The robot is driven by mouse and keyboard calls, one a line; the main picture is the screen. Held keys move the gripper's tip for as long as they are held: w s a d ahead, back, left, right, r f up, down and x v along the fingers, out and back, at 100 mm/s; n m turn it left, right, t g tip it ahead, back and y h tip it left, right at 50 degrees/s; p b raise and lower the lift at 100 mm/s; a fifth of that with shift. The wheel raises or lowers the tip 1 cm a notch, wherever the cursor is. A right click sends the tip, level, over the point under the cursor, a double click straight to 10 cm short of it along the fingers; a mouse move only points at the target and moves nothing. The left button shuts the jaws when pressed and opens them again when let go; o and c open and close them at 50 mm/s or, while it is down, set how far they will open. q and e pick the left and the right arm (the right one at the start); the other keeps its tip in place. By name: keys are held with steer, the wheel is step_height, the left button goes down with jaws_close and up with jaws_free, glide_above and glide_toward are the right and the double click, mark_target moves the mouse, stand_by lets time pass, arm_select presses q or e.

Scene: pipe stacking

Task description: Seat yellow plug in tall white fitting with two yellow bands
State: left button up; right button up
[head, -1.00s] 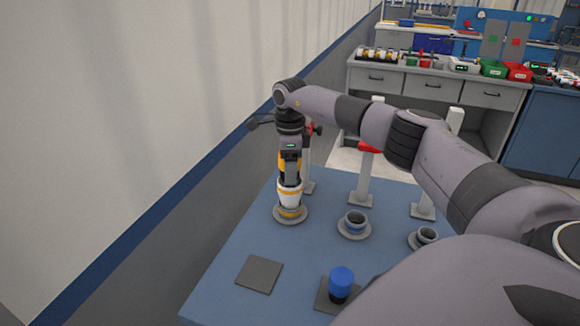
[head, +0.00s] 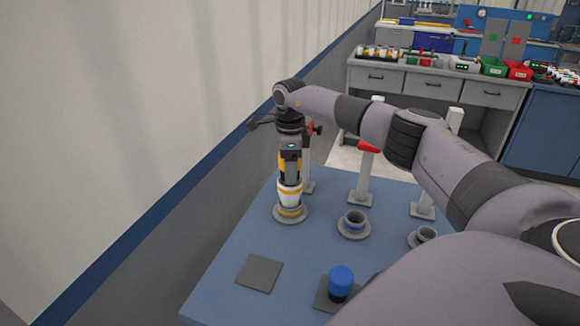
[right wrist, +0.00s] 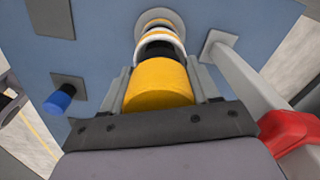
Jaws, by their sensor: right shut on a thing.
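The tall white fitting with two yellow bands (head: 289,194) stands upright on its round base at the left of the blue table; it also shows in the right wrist view (right wrist: 160,33). My right gripper (head: 290,178) points down right above it. The gripper is shut on the yellow plug (right wrist: 160,84), with a finger on each side. The plug's dark lower part lines up with the fitting's mouth. I cannot tell whether it has entered. In the head view the gripper hides most of the plug. My left gripper is not in view.
A blue plug (head: 341,281) stands on a dark square pad, and another pad (head: 259,273) is empty. A short fitting with a blue band (head: 354,222) and a grey fitting (head: 427,235) stand to the right. A white post with a red top (head: 366,174) stands behind.

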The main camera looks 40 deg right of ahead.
steer(key=shift+f+b, duration=0.3)
steer(key=shift+f, duration=0.3)
steer(key=o, duration=1.2)
steer(key=shift+r+b, duration=0.4)
steer(key=shift+r, duration=3.2)
steer(key=shift+s+a+f, duration=0.1)
